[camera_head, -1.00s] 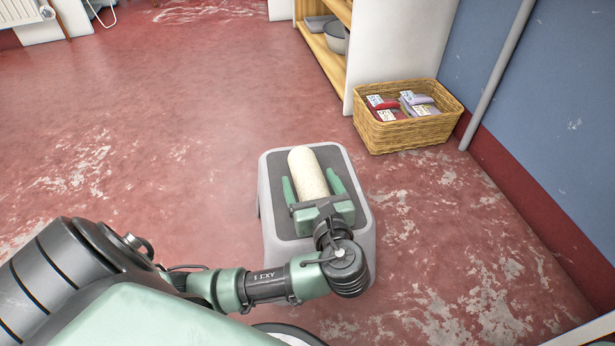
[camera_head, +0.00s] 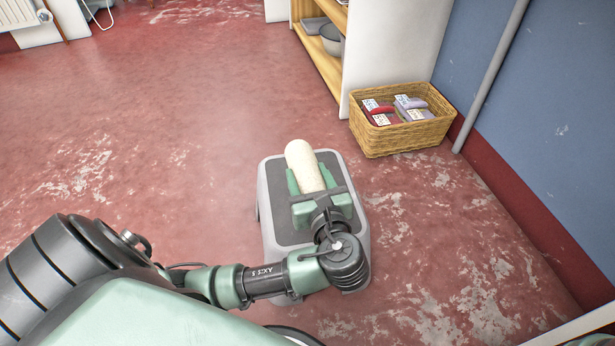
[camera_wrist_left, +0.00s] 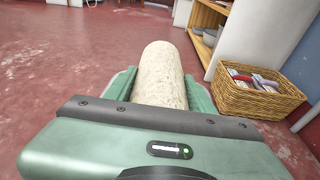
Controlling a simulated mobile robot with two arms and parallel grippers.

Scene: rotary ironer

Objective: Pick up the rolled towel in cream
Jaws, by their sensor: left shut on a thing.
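The rolled towel in cream (camera_head: 304,164) is a pale, speckled cylinder above the dark top of a grey stool (camera_head: 271,212). My left gripper (camera_head: 308,178) is shut on the towel, with one green finger against each side. In the left wrist view the towel (camera_wrist_left: 161,75) stands out beyond the fingers of the left gripper (camera_wrist_left: 160,92). Its near end is hidden behind the gripper body. I cannot tell how far the towel is clear of the stool top. My right gripper is not in view.
A wicker basket (camera_head: 405,138) with several packets stands at the right by a blue wall (camera_head: 560,110). Behind it is a wooden shelf unit (camera_head: 322,58) with a white side panel holding a grey bowl (camera_head: 332,40). The red floor to the left is clear.

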